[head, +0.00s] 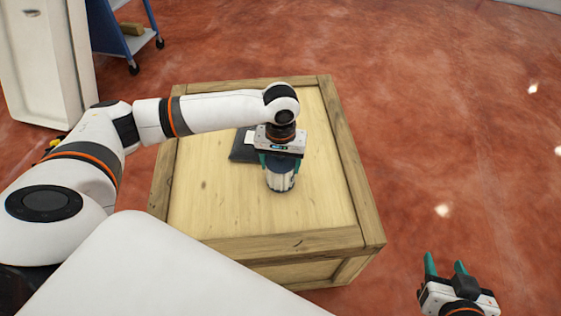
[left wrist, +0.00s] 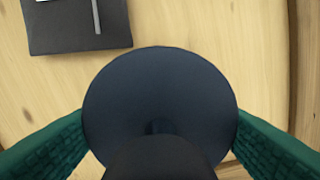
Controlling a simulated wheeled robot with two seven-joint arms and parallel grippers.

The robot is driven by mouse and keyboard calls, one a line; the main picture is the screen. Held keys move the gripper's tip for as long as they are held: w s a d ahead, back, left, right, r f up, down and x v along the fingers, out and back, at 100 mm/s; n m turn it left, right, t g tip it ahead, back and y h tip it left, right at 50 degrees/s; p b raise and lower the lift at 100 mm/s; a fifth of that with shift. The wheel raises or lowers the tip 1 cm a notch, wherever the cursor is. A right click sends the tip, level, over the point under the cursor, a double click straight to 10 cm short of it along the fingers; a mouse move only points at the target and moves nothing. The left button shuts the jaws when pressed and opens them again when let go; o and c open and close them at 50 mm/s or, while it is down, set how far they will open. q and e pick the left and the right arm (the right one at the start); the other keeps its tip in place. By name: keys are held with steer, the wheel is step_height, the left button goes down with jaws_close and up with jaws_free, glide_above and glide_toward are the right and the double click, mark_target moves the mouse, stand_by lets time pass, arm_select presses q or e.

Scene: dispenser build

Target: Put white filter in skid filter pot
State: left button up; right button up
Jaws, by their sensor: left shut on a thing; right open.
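A white cylinder with dark parts, which looks like the white filter (head: 280,182), is upright at the middle of the wooden crate's top. My left gripper (head: 280,163) is above it, pointing down, with its green fingers shut on its two sides. In the left wrist view the filter's dark round top (left wrist: 160,75) fills the space between the fingers. I cannot tell whether its base touches the crate. My right gripper (head: 446,265) is open and empty, low at the right, away from the crate. I cannot make out a skid filter pot in either view.
The wooden crate (head: 215,205) has a raised frame around its top. A flat black object (head: 241,147) lies on it behind the filter; it also shows in the left wrist view (left wrist: 75,30). A blue cart (head: 120,40) stands at the back left. Red floor at the right is clear.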

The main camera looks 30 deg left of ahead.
arm_select(q)
steer(key=o, duration=1.1)
steer(key=shift+f, duration=0.1)
steer(key=shift+o, duration=0.2)
